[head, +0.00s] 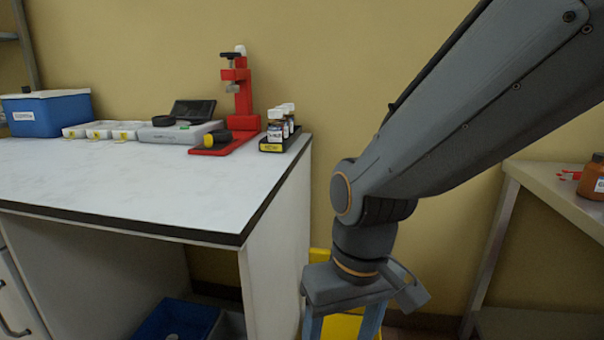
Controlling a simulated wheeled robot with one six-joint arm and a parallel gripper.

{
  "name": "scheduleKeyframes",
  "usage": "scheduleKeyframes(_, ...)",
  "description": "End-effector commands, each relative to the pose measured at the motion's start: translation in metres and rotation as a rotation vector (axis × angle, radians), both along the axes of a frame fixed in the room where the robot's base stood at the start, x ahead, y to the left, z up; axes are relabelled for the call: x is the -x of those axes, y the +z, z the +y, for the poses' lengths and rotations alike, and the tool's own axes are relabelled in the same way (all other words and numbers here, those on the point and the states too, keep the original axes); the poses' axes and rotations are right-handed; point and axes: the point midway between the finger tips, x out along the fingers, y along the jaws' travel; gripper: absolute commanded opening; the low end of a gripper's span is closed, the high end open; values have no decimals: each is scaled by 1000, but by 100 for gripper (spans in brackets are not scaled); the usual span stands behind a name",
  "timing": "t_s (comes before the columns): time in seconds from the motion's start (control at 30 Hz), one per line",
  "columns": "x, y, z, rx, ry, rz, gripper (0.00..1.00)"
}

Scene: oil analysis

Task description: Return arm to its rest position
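My arm (460,120) comes in from the upper right and bends down at its wrist. My gripper (342,326) points down in front of the gap to the right of the white-topped bench (150,185). Its two fingers stand apart, with nothing seen held between them. The fingertips run off the bottom edge of the picture.
On the bench stand a blue box (47,113), white trays (100,130), a red press (240,95) and a rack of small bottles (280,130). A yellow object (320,256) is behind my gripper. A metal table (545,185) with a brown bottle (592,178) is at right.

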Motion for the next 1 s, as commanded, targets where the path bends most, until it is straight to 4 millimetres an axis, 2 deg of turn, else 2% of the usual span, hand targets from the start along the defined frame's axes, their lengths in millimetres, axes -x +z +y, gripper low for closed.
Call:
scheduleKeyframes(0.03,2,18,-8,6,-22,3,64)
scheduleKeyframes(0.4,3,84,-58,39,-157,14,64)
scheduleKeyframes(0.7,12,138,-101,62,-264,27,64)
scheduleKeyframes(0.9,19,165,-125,72,-322,36,64)
scheduleKeyframes(1.0,21,171,-132,75,-339,38,64)
